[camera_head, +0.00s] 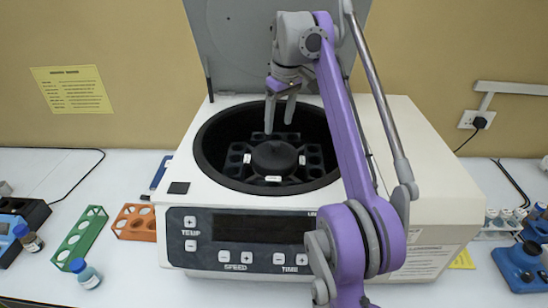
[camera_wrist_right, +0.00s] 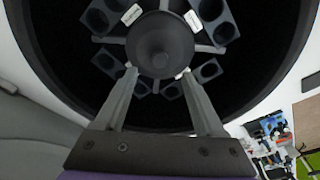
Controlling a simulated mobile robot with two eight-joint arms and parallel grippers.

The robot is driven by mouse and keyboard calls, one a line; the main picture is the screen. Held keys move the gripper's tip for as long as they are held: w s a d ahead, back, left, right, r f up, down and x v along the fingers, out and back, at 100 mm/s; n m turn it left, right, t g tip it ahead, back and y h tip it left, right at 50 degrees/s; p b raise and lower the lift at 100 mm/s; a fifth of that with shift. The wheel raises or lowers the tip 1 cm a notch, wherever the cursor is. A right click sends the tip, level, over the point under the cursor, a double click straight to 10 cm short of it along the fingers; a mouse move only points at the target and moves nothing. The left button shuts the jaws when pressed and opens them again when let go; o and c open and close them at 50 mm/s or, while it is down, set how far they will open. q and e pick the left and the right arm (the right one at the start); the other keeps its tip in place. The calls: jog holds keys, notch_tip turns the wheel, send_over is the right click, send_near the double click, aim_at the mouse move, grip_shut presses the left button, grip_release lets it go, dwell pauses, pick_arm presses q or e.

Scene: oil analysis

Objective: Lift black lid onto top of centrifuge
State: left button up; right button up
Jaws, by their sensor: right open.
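The black lid (camera_head: 275,157) is a round disc with a raised knob, sitting at the centre of the rotor inside the open bowl of the centrifuge (camera_head: 250,285). In the right wrist view the lid (camera_wrist_right: 160,45) shows from above, with its knob facing me. My right gripper (camera_head: 279,126) is open and points down over the bowl, above the lid. In the wrist view its fingertips (camera_wrist_right: 159,72) appear on either side of the lid's near part. Nothing is between them, and I cannot tell the exact gap to the lid. My left gripper is not in view.
The grey hinged cover (camera_head: 235,45) of the centrifuge stands raised behind the bowl. Rotor slots (camera_head: 290,177) surround the lid. A green rack (camera_head: 80,238), an orange rack (camera_head: 134,223) and small bottles (camera_head: 85,273) stand left. A blue device (camera_head: 522,268) stands right.

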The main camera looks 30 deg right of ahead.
aim_at(275, 143)
jog(key=shift+w+f, duration=0.2)
jog(key=shift+f, duration=0.65)
jog(key=f, duration=0.1)
jog(key=f+b, duration=0.1)
jog(key=f, duration=0.2)
jog(key=shift+w+a+f+b, duration=0.15)
jog(key=shift+w+f+b, duration=0.1)
jog(key=shift+w+b, duration=0.15)
jog(key=shift+f, duration=0.1)
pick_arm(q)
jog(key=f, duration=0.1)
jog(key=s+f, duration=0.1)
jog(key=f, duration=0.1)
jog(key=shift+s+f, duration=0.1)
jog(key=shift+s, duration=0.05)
pick_arm(e)
jog(key=shift+s, duration=0.1)
jog(key=shift+c, duration=0.2)
jog(key=shift+w, duration=0.25)
jog(key=c, duration=0.4)
jog(key=shift+s, duration=0.1)
grip_shut()
